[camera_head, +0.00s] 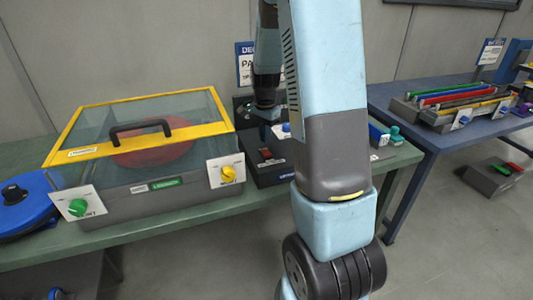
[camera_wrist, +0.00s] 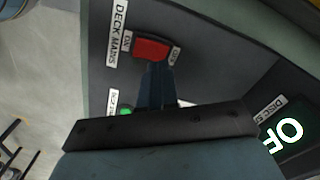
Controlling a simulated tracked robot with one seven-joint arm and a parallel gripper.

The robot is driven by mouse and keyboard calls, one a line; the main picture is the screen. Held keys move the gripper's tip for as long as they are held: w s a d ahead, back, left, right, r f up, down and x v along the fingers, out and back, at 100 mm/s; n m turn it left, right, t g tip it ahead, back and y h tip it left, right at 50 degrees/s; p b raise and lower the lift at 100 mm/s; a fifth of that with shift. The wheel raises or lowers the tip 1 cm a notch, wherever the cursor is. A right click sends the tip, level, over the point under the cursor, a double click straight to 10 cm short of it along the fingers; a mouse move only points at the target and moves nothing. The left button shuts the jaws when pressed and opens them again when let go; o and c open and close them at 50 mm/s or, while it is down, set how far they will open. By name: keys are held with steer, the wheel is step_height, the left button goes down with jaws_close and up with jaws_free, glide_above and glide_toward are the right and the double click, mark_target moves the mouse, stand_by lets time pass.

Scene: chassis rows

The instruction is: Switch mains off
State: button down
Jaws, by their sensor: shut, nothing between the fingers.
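The deck mains switch is a red rocker (camera_wrist: 152,49) on a dark panel, beside a "DECK MAINS" label, with small labels at its two ends. It also shows in the head view (camera_head: 265,153) on top of a dark box (camera_head: 272,172). My gripper (camera_wrist: 157,68) is shut and empty, its fingertips close to the rocker's lower edge in the wrist view; I cannot tell whether they touch. In the head view my gripper (camera_head: 264,132) hangs above the box, partly dark against it. Which way the rocker is tipped is unclear.
A yellow-framed clear-lidded case (camera_head: 145,160) stands left of the box on the green bench. A blue table (camera_head: 415,115) with coloured bars is at right.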

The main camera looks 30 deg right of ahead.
mark_target(265, 151)
steer(key=shift+r, duration=1.7)
steer(key=s+a+r+n+t, duration=0.2)
steer(key=s+a+r+n, duration=0.2)
steer(key=s+r, duration=0.25)
steer(key=s+a+r+n+t, duration=0.1)
steer(key=s+a+r+n, duration=0.25)
steer(key=s+r, duration=0.35)
steer(key=s+a+r+n+t, duration=0.1)
steer(key=s+a+r+n, duration=0.1)
steer(key=s, duration=0.4)
steer(key=s+a+r+n+t, duration=0.1)
steer(key=s+a+r+n, duration=0.1)
steer(key=s+r+n, duration=0.2)
steer(key=shift+s+a+t, duration=0.3)
steer(key=shift+s+a, duration=0.05)
steer(key=shift+s, duration=0.9)
